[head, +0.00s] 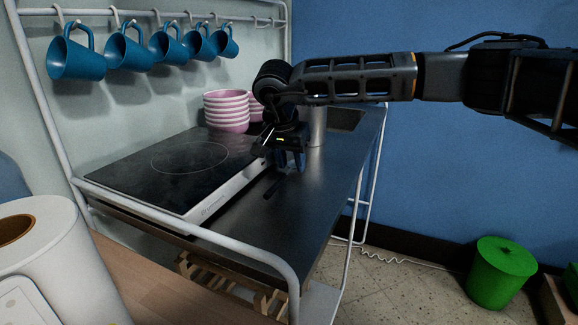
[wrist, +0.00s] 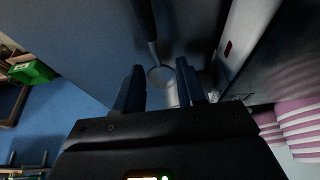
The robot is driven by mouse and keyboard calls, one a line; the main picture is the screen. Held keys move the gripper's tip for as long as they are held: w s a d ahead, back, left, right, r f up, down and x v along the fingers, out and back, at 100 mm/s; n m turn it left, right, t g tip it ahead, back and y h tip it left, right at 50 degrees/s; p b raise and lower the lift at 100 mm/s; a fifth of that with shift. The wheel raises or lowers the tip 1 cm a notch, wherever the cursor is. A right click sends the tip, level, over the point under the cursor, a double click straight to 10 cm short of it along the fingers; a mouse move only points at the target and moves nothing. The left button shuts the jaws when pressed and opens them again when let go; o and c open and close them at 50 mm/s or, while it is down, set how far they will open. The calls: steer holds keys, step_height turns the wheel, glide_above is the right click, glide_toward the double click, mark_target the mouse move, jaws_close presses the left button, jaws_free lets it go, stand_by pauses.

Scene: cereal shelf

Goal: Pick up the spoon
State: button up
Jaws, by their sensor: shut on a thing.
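The spoon (wrist: 160,76) shows in the wrist view between my two fingers, with its dark handle running up toward the top of the picture. In the head view a dark strip that looks like its handle (head: 272,189) shows just below my gripper, over the steel worktop (head: 295,225). My gripper (head: 290,163) points down at the right of the cooktop; its fingers also show in the wrist view (wrist: 160,88). It is shut on the spoon near the bowl end. Whether the spoon touches the worktop, I cannot tell.
The black cooktop (head: 165,170) lies left of my gripper. Pink-and-white stacked bowls (head: 227,112) and a metal cylinder (head: 318,127) stand close behind it. Blue mugs (head: 128,50) hang from a rail. The front right of the worktop is clear, bordered by a white rail (head: 235,242).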

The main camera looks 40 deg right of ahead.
mark_target(295, 169)
step_height(295, 169, up, 6)
steer(key=shift+f, duration=0.2)
steer(key=shift+s+d+r, duration=0.15)
steer(key=shift+s+d, duration=0.1)
steer(key=shift+s, duration=0.2)
steer(key=s+d+b, duration=0.1)
steer(key=s+d, duration=0.2)
steer(key=s, duration=0.5)
steer(key=s+d, duration=0.3)
steer(key=s, duration=0.6)
steer(key=shift+s+b, duration=0.25)
steer(key=shift+b, duration=0.1)
steer(key=shift+d, duration=0.1)
